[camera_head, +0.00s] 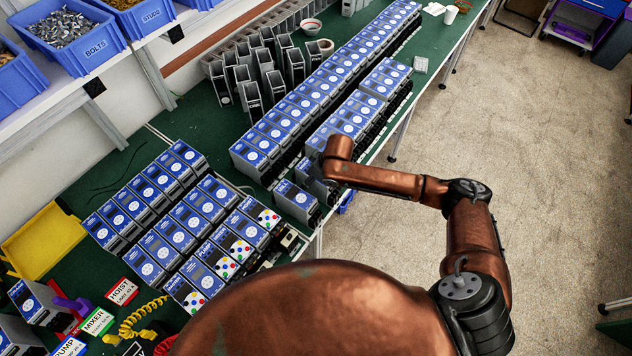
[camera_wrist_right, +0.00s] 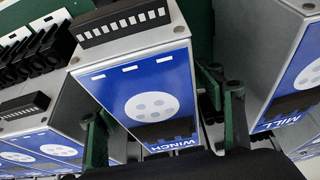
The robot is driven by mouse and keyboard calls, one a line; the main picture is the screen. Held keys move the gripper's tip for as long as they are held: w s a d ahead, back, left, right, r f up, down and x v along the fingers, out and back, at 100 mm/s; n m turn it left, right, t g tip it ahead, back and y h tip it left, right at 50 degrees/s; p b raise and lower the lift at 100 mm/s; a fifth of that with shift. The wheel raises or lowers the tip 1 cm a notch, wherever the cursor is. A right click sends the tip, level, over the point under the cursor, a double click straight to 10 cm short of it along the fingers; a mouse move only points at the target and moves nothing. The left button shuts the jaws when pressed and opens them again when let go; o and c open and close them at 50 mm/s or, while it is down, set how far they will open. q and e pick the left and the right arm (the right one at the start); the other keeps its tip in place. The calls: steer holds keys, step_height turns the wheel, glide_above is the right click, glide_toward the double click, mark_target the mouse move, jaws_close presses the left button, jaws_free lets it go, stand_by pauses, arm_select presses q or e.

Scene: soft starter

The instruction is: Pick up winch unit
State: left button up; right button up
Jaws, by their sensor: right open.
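The winch unit (camera_wrist_right: 150,85) is a grey box with a blue front panel, a white round emblem and the word WINCH. It fills the middle of the right wrist view and looks tilted there. My right gripper (camera_wrist_right: 166,128) is open, with one green finger on each side of the unit's lower end. I cannot tell whether the fingers touch it. In the head view my right arm reaches down to the units near the front edge of the bench, and its wrist hides most of the gripper there. My left gripper is not in view.
A MILL unit (camera_wrist_right: 298,75) stands close on the right in the wrist view. Similar blue-fronted units (camera_head: 160,215) fill the green bench (camera_head: 205,125) in rows. A shelf with blue bins (camera_head: 75,40) is at upper left, a yellow tray (camera_head: 45,240) below.

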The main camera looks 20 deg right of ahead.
steer(key=shift+f, duration=0.15)
steer(key=shift+c, duration=0.2)
jaws_close()
stand_by(0.8)
